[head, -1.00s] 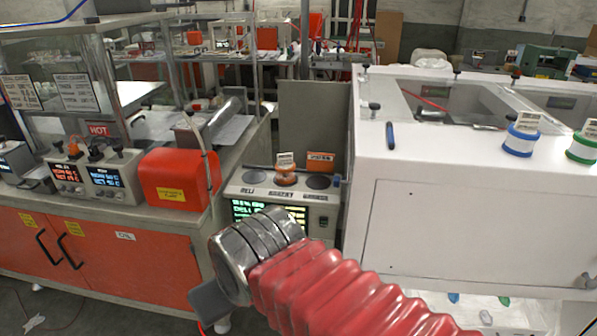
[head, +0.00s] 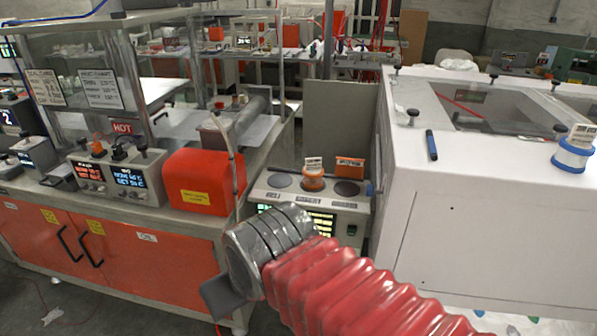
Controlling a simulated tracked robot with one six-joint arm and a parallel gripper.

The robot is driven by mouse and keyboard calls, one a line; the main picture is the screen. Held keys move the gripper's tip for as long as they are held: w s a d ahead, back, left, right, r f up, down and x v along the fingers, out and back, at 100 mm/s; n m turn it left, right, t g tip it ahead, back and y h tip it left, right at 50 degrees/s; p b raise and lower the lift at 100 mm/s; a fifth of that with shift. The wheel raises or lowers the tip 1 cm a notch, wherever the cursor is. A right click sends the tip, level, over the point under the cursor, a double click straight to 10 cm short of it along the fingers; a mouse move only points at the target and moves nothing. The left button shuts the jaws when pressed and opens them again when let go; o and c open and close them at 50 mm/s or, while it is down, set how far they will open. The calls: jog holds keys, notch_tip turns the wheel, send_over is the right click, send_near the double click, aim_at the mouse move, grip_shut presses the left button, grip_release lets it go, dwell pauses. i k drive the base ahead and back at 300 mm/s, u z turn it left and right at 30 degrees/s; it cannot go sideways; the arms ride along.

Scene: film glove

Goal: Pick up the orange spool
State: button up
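The orange spool (head: 313,181), with a small white label standing on top, sits upright on the middle of three dark round pads on a beige bench device (head: 275,197) with a green-lit display. My gripper (head: 222,298) shows only as a dark grey piece at the end of my red-sleeved arm, lower left of the device and apart from the spool. Its fingers cannot be made out, so its opening is unclear. My wrist covers part of the device's front.
An orange card (head: 350,168) stands behind the right pad. A grey panel (head: 340,125) rises behind the device. A white glove box (head: 470,215) stands close on the right, with a blue spool (head: 572,156) on top. A red-orange box (head: 205,180) is left.

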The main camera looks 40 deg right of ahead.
aim_at(312, 170)
jog(key=i, duration=0.9)
jog(key=z, duration=0.05)
